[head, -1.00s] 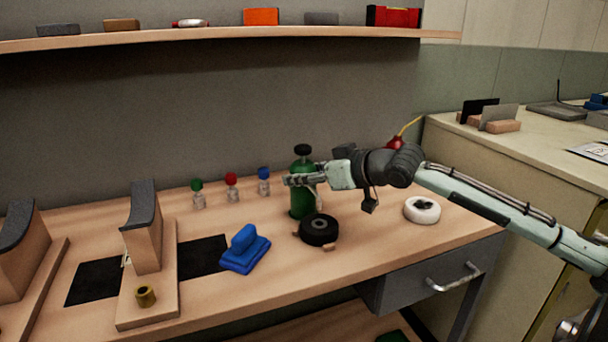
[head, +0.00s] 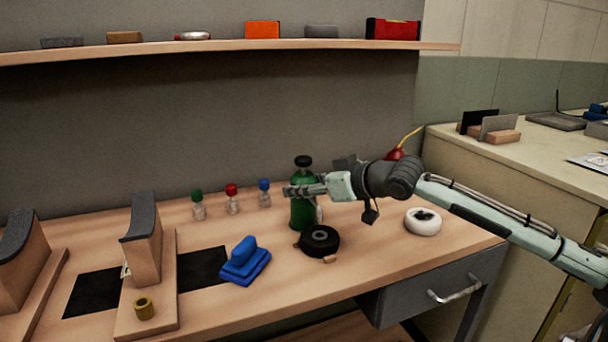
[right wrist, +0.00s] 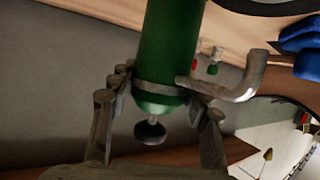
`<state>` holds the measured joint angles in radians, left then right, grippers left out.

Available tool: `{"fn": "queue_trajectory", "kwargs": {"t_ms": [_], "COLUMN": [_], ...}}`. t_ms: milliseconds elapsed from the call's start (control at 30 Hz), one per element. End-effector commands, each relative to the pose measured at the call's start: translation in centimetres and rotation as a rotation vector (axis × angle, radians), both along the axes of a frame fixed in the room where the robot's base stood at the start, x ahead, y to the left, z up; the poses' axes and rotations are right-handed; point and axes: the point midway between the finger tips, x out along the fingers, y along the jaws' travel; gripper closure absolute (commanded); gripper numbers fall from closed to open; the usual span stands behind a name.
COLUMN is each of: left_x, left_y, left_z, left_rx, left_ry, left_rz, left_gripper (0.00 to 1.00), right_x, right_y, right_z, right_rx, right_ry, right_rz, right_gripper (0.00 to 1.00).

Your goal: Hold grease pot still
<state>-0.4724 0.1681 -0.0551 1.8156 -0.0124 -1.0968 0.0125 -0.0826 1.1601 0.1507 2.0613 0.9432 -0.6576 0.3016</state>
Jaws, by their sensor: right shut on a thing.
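The green grease pot (head: 302,211) stands upright on the wooden bench, with a black knob on top. My right gripper (head: 290,191) reaches across its upper part from the right and is shut on it. In the right wrist view the green pot (right wrist: 168,50) appears upside down between the two fingers, with a grey bent metal spout or handle (right wrist: 240,85) at its side. The fingers partly hide the pot in the head view. My left gripper is not in view.
A black roll (head: 319,240) lies close in front of the pot and a white roll (head: 422,221) to the right. Small bottles with coloured caps (head: 232,194) stand left. A blue block (head: 245,262) and wooden stands (head: 147,250) are further left. A shelf (head: 230,45) runs above.

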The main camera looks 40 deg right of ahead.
Motion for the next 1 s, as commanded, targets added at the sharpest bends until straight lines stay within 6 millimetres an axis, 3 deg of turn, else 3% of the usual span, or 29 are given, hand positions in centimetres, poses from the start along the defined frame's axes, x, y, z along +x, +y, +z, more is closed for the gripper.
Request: {"fn": "queue_trajectory", "kwargs": {"t_ms": [33, 500, 1000], "left_x": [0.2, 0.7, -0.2], "left_y": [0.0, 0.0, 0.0], "left_z": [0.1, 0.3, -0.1], "left_rx": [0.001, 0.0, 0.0], "left_ry": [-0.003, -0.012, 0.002], "left_rz": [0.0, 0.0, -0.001], "left_gripper": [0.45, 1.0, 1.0], "right_x": [0.0, 0.0, 0.0], "right_y": [0.0, 0.0, 0.0], "right_z": [0.0, -0.1, -0.1], "right_rx": [0.0, 0.001, 0.001], "right_ry": [0.001, 0.001, 0.001], "right_rz": [0.001, 0.001, 0.001], "right_gripper": [1.0, 1.0, 1.0]}}
